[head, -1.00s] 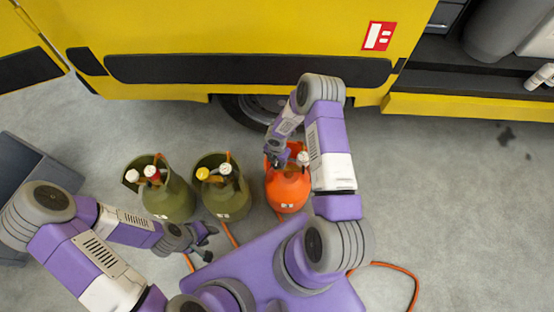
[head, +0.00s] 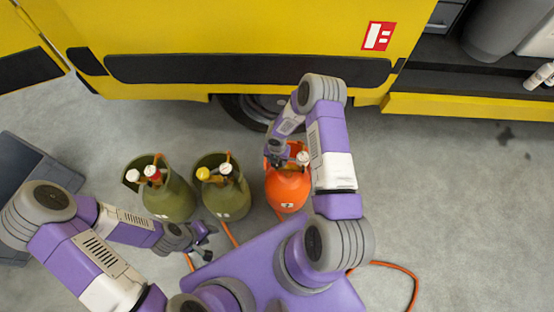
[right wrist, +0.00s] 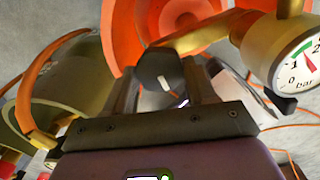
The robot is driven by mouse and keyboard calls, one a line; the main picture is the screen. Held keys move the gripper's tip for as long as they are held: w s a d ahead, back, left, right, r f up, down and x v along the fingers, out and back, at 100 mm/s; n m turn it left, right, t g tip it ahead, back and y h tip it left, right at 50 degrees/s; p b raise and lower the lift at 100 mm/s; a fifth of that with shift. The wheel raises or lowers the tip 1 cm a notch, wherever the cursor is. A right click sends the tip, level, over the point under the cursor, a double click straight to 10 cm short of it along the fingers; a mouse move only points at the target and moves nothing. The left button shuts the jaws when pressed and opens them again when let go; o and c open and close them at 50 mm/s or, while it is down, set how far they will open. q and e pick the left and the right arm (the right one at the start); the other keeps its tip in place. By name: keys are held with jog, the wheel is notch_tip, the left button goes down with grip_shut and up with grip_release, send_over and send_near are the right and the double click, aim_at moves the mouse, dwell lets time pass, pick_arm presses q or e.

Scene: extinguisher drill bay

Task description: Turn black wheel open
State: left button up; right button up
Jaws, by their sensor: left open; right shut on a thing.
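The orange cylinder (head: 288,188) stands upright on the floor beside the yellow vehicle. My right gripper (head: 277,160) reaches down onto its valve from above. In the right wrist view the black wheel (right wrist: 155,70), with a white mark on its face, sits between the two fingers of my right gripper (right wrist: 160,88), which is shut on it. In the head view the wheel is mostly hidden by the gripper. A pressure gauge (right wrist: 297,52) on a brass fitting is right of the wheel. My left gripper (head: 209,242) is open and empty, in front of the green cylinders.
Two olive-green cylinders, a left one (head: 170,195) and a middle one (head: 226,192), stand left of the orange one, with red, white and yellow valve parts. An orange hose (head: 405,272) lies on the floor. A grey crate (head: 50,165) stands at far left. The floor at right is clear.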

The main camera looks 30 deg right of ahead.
jog(key=o, duration=0.8)
jog(key=shift+d, duration=0.1)
jog(key=shift+c, duration=0.2)
notch_tip(320, 180, up, 8)
jog(key=p, duration=0.3)
jog(key=shift+f, duration=0.2)
